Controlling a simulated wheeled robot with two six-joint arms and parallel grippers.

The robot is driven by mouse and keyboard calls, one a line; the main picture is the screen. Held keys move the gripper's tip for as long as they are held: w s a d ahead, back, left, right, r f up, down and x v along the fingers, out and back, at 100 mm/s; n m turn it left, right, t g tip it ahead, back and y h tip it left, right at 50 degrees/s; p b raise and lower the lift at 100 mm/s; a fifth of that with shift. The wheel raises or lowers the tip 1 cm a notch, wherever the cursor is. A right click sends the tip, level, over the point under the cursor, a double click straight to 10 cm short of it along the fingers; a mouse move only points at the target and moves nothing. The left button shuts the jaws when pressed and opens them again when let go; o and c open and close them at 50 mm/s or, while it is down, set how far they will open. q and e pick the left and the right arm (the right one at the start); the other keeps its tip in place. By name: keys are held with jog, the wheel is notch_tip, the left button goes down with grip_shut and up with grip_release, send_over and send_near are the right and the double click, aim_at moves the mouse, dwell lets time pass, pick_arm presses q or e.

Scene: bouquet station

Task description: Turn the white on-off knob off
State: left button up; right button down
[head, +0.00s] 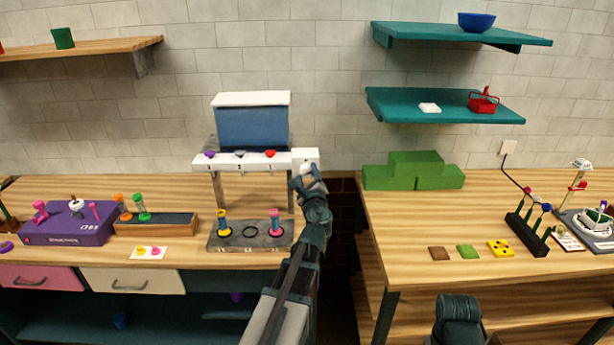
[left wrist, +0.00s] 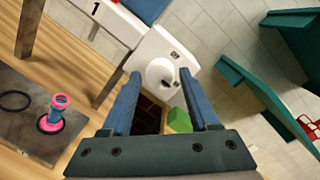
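The white on-off knob (left wrist: 157,72) is a round disc with a dark mark, on the face of a white box (head: 305,154) at the right end of the dispenser. In the left wrist view, my left gripper (left wrist: 160,80) is open, with one blue finger to each side of the knob. The knob shows in the gap near the fingertips; I cannot tell whether they touch it. In the head view my left gripper (head: 306,177) is in front of the white box and hides most of the knob.
The blue dispenser (head: 252,127) has several coloured knobs on its white front. Below it, a grey tray (head: 262,241) holds yellow and pink spools. Green blocks (head: 413,172) stand on the right table, beyond a gap between the tables. Teal shelves (head: 445,105) hang above.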

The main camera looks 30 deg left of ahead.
pick_arm(q)
grip_shut()
jog(key=shift+n, duration=0.3)
jog(key=n+p, duration=0.1)
jog(key=n, duration=0.2)
jog(key=shift+r+n, duration=0.1)
jog(key=shift+n, duration=0.2)
jog(key=n, duration=0.4)
jog(key=shift+h+p, duration=0.3)
jog(key=shift+p, duration=0.05)
jog(key=n, duration=0.4)
jog(key=shift+s+a+h, duration=0.1)
jog(key=shift+s+h, duration=0.05)
jog(key=shift+h, duration=0.15)
jog(key=shift+n+h+p, duration=0.3)
jog(key=shift+n, duration=2)
jog(key=shift+o, duration=1.6)
grip_release()
